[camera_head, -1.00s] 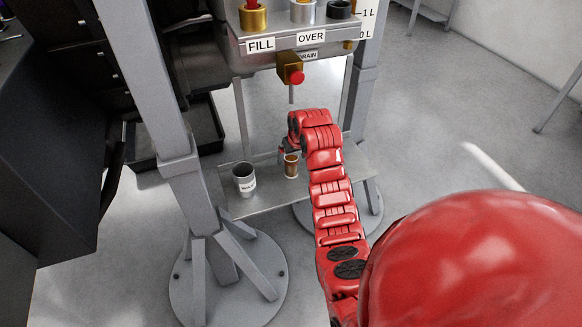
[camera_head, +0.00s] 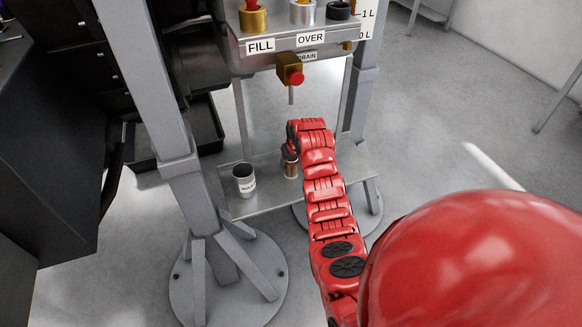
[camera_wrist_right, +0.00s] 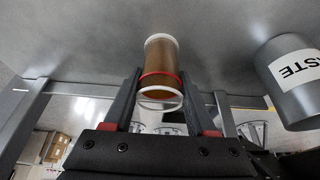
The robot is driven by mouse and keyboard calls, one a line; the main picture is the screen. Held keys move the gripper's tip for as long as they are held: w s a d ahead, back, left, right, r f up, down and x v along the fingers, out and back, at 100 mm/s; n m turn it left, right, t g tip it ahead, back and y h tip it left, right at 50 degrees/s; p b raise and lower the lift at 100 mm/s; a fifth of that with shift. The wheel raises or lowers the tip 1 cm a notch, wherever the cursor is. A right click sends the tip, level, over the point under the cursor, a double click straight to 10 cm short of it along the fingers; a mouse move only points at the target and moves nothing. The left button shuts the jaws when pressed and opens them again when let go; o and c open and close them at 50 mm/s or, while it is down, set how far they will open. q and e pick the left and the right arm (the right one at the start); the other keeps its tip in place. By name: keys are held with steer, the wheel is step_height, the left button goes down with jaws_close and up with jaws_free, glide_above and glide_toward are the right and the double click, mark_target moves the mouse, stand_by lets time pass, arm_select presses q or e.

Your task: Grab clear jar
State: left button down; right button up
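The clear jar (camera_head: 291,171) stands upright on the grey metal shelf (camera_head: 262,199) under the drain valve. In the right wrist view the jar (camera_wrist_right: 161,65) holds brown liquid and has pale rims and a red band. My right gripper (camera_wrist_right: 159,82) is open, with one dark finger on each side of the jar. In the head view this gripper (camera_head: 289,158) is at the jar's top, partly hidden by my red wrist. I cannot tell whether a finger touches the jar. My left gripper is not in view.
A grey waste cup (camera_head: 244,180) stands on the shelf left of the jar and also shows in the right wrist view (camera_wrist_right: 292,85). The drain valve (camera_head: 290,73) hangs above. A grey post (camera_head: 160,110) stands at the left.

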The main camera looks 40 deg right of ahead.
jaws_close()
steer(key=shift+r, duration=0.1)
